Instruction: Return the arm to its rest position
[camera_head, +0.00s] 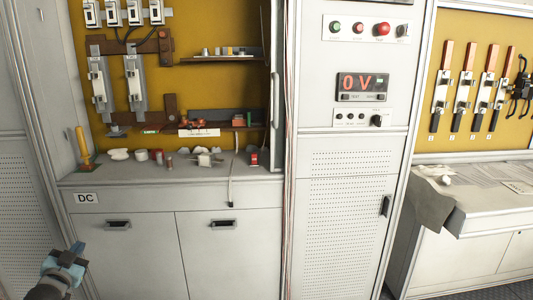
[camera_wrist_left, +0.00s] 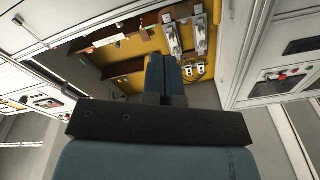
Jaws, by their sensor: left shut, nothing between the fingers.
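That view appears upside down, with the yellow fuse panel (camera_wrist_left: 130,60) beyond the fingertips. My right gripper is not in view.
The DC cabinet counter (camera_head: 150,186) holds several small parts. A control column (camera_head: 350,150) with a display reading 0 V stands to its right. At the far right a second bench (camera_head: 490,212) stands below a yellow panel of fuse switches (camera_head: 466,95).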

